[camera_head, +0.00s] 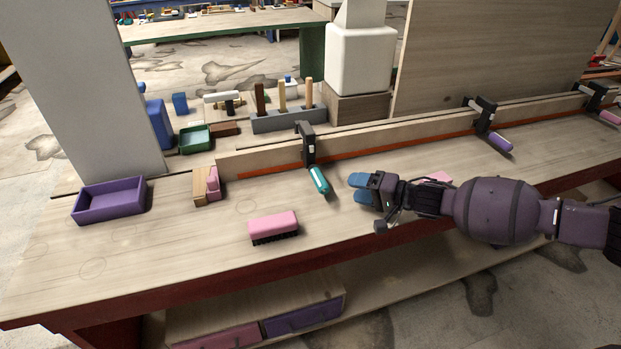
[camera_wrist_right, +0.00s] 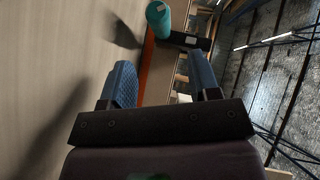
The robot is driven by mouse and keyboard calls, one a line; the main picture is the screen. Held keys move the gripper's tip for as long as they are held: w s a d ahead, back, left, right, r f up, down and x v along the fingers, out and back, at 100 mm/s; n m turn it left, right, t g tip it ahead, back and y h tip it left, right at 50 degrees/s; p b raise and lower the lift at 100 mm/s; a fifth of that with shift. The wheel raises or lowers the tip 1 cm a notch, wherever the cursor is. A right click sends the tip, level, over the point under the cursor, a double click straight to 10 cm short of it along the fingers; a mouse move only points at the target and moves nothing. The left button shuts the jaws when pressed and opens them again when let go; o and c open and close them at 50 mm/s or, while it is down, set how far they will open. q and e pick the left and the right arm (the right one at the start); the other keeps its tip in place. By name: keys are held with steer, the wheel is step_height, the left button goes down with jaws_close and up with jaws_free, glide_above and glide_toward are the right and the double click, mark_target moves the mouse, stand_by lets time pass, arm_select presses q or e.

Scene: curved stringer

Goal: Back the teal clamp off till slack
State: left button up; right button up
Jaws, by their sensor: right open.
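The teal clamp handle (camera_head: 319,180) hangs from a black clamp (camera_head: 306,146) on the long wooden stringer, near the middle of the bench in the head view. In the right wrist view the teal handle (camera_wrist_right: 158,18) is at the top, ahead of the fingers, with the black clamp bar (camera_wrist_right: 190,41) beside it. My right gripper (camera_head: 362,188) has blue fingers and is to the right of the teal handle, apart from it. In the right wrist view my right gripper (camera_wrist_right: 163,85) is open and empty. My left gripper is not seen.
A pink brush (camera_head: 273,226) lies in front on the bench. A purple tray (camera_head: 109,200) stands at left. A pink item (camera_head: 437,177) lies behind my right arm. Bench space around the brush is clear.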

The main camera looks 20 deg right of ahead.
mark_target(321, 181)
steer(key=shift+w+m, duration=0.2)
steer(key=shift+m, duration=0.1)
steer(key=b+x, duration=0.1)
steer(key=x, duration=0.8)
steer(key=shift+s+f, duration=0.1)
steer(key=shift+x, duration=0.8)
